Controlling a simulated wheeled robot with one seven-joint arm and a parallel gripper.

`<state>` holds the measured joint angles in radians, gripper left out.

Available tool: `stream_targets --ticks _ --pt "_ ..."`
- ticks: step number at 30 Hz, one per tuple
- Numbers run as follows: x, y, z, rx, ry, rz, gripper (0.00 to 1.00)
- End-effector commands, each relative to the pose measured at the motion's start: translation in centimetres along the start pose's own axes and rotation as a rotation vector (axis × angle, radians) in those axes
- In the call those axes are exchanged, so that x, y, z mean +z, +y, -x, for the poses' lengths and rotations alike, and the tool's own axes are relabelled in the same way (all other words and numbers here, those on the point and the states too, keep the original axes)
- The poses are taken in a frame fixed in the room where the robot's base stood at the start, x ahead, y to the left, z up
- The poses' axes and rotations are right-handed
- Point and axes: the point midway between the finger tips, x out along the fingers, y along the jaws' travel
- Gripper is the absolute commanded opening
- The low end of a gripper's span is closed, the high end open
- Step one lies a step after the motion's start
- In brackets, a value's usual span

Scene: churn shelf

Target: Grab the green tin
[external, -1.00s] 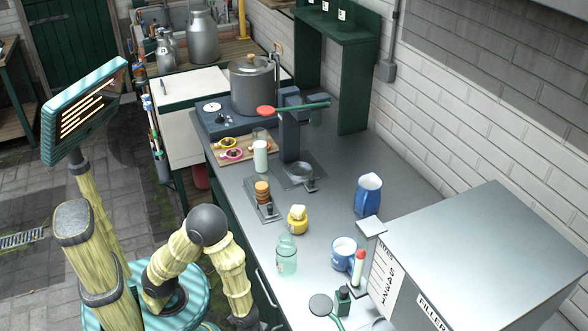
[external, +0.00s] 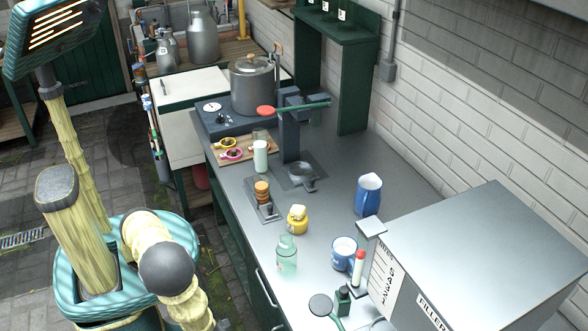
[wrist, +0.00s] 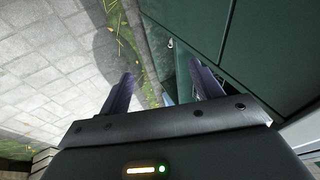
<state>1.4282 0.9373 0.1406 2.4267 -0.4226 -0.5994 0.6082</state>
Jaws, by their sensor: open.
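I cannot pick out a green tin for certain. Small dark green things with white labels (external: 342,15) stand on the green wall shelf at the top, cut off by the frame edge. A small dark green container with a black top (external: 343,300) stands on the counter near the front. My gripper (wrist: 163,87) is open and empty in the wrist view, over the floor beside a dark green cabinet front. No tin shows between its fingers. In the external view my arm runs out of the bottom edge, so the gripper is hidden there.
The metal counter (external: 322,220) holds a pale green jar (external: 287,255), yellow pot (external: 297,220), blue jug (external: 368,195), blue mug (external: 343,252) and large steel pot (external: 252,88). A big grey box (external: 480,260) fills the right. Paved floor (wrist: 50,65) lies left of the cabinet.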

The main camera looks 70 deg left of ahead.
Motion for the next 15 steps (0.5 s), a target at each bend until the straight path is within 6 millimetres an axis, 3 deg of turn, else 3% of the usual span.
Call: stream_targets --ticks 1,8,15 --pt "-0.5 -0.3 1.2 -0.017 0.007 -0.027 0.65" --pt "-2.1 -2.3 3.7 -0.129 0.045 -0.054 0.65" --pt "-3.0 -9.5 7.7 -0.339 0.092 0.287 0.65"
